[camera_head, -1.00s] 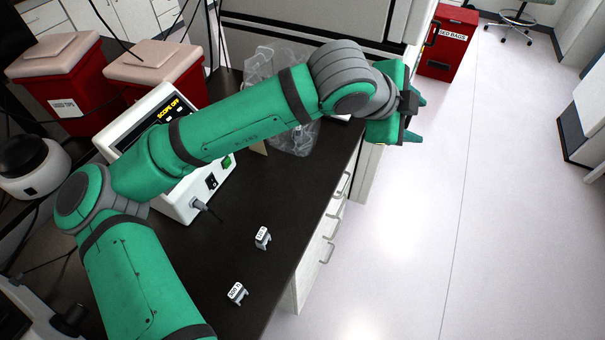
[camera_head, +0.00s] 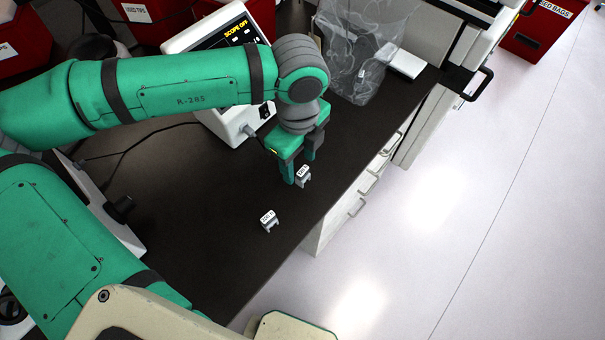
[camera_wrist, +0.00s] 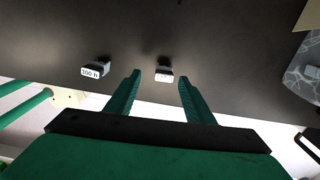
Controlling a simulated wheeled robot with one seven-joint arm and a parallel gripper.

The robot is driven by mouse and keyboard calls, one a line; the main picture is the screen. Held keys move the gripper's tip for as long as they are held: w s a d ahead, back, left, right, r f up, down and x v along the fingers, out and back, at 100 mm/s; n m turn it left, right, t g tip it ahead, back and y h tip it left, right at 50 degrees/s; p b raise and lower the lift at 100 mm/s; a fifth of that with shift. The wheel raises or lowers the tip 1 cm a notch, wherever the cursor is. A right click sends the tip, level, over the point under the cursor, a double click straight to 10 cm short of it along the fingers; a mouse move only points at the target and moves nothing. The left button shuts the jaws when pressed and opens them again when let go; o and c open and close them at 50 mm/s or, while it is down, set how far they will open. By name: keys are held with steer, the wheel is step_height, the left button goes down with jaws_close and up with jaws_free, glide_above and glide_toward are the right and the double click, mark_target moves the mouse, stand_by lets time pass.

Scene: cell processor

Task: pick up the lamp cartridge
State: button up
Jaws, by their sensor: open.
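Two small grey cartridges with white labels stand on the dark bench top. The nearer cartridge (camera_head: 269,220) shows at the left in the wrist view (camera_wrist: 95,70), its label reading "100 h". The other cartridge (camera_head: 303,176) has a label too small to read and shows in the wrist view (camera_wrist: 164,74) between the fingertips. I cannot tell which one the task means. My gripper (camera_head: 299,170) is open and points down at this second cartridge, one finger on each side in the wrist view (camera_wrist: 160,79). I cannot tell how far above it the fingertips are.
A white device with a "SCOPE OFF" screen (camera_head: 222,38) stands behind my arm. The bench's front edge runs close to the cartridges. Bare bench lies to their left.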

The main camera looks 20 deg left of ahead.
mark_target(303, 170)
steer(key=shift+w+d+f, duration=0.15)
steer(key=shift+f, duration=1.35)
steer(key=shift+w+d+f, duration=0.15)
steer(key=shift+f, duration=1.3)
steer(key=c, duration=1.1)
